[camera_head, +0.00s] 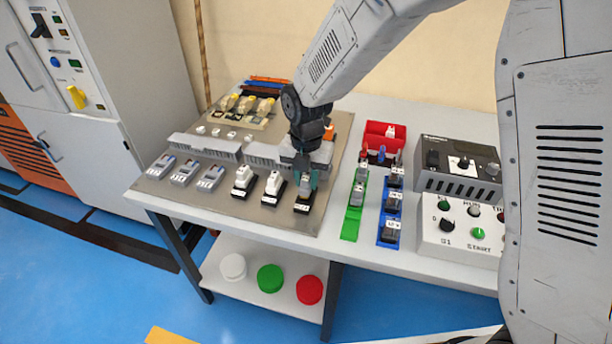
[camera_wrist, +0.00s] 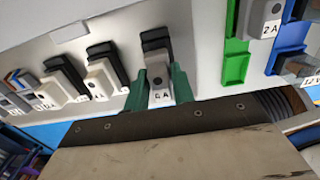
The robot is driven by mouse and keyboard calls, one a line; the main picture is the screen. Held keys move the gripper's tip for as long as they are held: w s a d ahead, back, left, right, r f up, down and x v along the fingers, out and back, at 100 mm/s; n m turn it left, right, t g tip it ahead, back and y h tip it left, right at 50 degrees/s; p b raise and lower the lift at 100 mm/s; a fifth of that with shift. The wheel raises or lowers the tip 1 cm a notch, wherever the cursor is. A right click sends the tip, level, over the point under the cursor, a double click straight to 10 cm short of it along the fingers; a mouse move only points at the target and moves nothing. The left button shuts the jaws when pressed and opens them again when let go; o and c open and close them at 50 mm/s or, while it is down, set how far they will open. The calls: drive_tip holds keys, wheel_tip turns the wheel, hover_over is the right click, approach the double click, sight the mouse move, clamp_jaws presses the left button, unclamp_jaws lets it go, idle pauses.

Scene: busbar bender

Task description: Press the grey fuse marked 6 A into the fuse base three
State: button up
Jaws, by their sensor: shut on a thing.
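My gripper (camera_head: 306,177) is over the rightmost of three black fuse bases on the grey board. In the wrist view its two green fingers (camera_wrist: 161,92) are shut on the sides of a grey fuse (camera_wrist: 158,80) with a label reading 6 A. The fuse also shows in the head view (camera_head: 304,191). The third fuse base (camera_wrist: 155,42) is black and shows behind the fuse; the fuse is in line with it. Whether the fuse is fully seated is hidden. The other two bases (camera_head: 243,187) (camera_head: 272,190) hold pale fuses.
Right of the board stand a green rack (camera_head: 351,222) and a blue rack (camera_head: 388,243) with grey fuses. A red bin (camera_head: 373,139) lies behind them. Control boxes (camera_head: 458,170) stand at the right. A grey rail (camera_head: 207,146) and switch units (camera_head: 185,171) lie left.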

sight(306, 176)
drive_tip(key=shift+f, duration=0.95)
drive_tip(key=o, duration=1.1)
drive_tip(key=shift+f, duration=0.1)
drive_tip(key=shift+c, duration=0.2)
wheel_tip(306, 176, up, 8)
drive_tip(key=shift+f, duration=0.1)
